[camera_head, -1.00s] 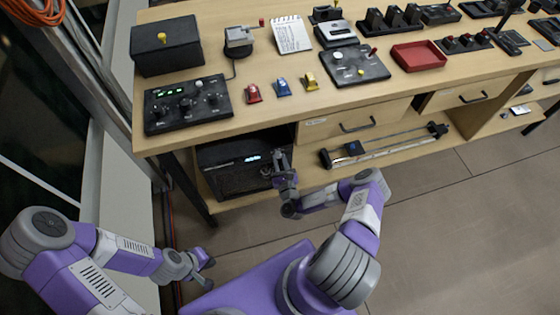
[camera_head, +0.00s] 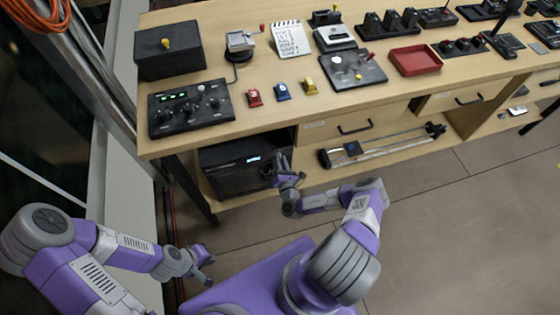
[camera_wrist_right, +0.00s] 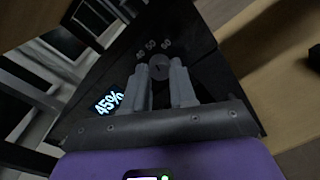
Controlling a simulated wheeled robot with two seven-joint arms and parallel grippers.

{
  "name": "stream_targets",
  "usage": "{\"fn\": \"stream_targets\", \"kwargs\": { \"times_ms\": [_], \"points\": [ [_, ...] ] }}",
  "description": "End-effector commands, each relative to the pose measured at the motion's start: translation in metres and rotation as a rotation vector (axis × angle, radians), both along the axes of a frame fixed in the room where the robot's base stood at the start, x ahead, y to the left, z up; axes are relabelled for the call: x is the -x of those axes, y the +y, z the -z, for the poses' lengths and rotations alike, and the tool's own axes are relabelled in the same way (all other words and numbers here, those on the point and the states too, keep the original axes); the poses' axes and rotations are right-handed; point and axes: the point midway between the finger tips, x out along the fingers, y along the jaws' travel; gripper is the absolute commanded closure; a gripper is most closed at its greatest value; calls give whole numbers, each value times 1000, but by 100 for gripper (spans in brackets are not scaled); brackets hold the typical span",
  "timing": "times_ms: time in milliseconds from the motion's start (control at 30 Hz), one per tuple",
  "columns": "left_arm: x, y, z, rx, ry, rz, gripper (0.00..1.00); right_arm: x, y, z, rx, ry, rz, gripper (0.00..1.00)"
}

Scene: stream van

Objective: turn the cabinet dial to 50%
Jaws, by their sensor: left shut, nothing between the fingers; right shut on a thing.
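The black cabinet (camera_head: 222,178) stands on the low shelf under the bench, its lit display (camera_head: 253,159) too small to read in the head view. In the right wrist view the display (camera_wrist_right: 109,103) reads 45%. The round dark dial (camera_wrist_right: 158,66) sits beside printed marks 40, 50 and 60. My right gripper (camera_wrist_right: 159,74) is shut on the dial, one finger on each side; its pointer is hard to make out. In the head view my right gripper (camera_head: 279,167) is at the cabinet's right front. My left gripper (camera_head: 207,268) is shut and empty, low at the left.
A drawer handle (camera_head: 355,128) and a rail device (camera_head: 385,148) are to the right. The floor in front is clear.

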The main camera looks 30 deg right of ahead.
Motion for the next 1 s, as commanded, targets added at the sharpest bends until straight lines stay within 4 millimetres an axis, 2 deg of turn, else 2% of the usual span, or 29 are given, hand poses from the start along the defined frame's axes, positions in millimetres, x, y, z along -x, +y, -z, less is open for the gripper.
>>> {"fn": "stream_targets", "kwargs": {
  "times_ms": [233,667,700,833,1000],
  "points": [
    [0,0,-2,0,0,0,100,1,1,1,-59,-11,-1,100],
    [0,0,-2,0,0,0,100,1,1,2,-68,-12,-2,100],
    [0,0,-2,0,0,0,100,1,1,2,-68,-12,-2,70],
    [0,0,-2,0,0,0,100,1,1,1,-67,-13,-2,50],
    [0,0,-2,0,0,0,100,1,0,1,-67,-14,-1,49]
  ]
}}
